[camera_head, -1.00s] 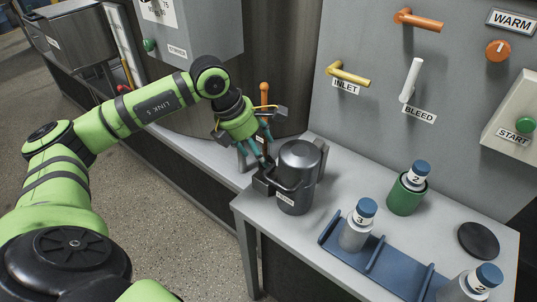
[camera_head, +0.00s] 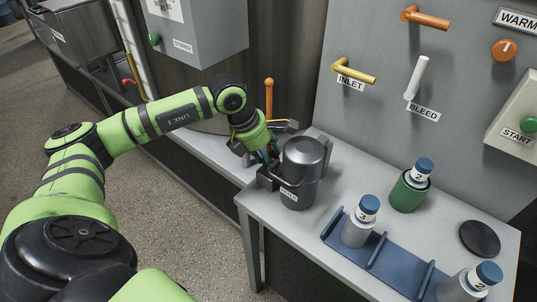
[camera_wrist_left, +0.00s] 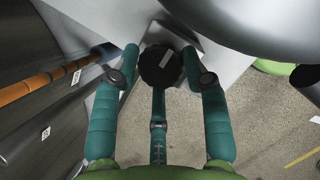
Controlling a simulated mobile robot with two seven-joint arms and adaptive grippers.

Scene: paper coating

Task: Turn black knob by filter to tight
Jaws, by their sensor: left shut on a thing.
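The grey cylindrical filter housing (camera_head: 302,172) stands upright at the left end of the table, with a black clamp and looped handle on its left front. The black knob (camera_wrist_left: 160,66) is a round disc with a pale mark, close beside the housing in the left wrist view. In the head view my gripper and the clamp hide most of it. My left gripper (camera_head: 268,156) is down at the housing's left side. In the left wrist view its teal fingers (camera_wrist_left: 163,75) are closed around the knob, one on each side and one below. My right gripper is in neither view.
The grey table (camera_head: 345,180) carries a blue rack (camera_head: 376,252) with labelled bottles, a green cup (camera_head: 408,194) with a bottle and a black disc (camera_head: 479,239). An orange lever (camera_head: 269,95) stands behind my gripper. The wall panel has INLET (camera_head: 355,72) and BLEED (camera_head: 416,78) handles.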

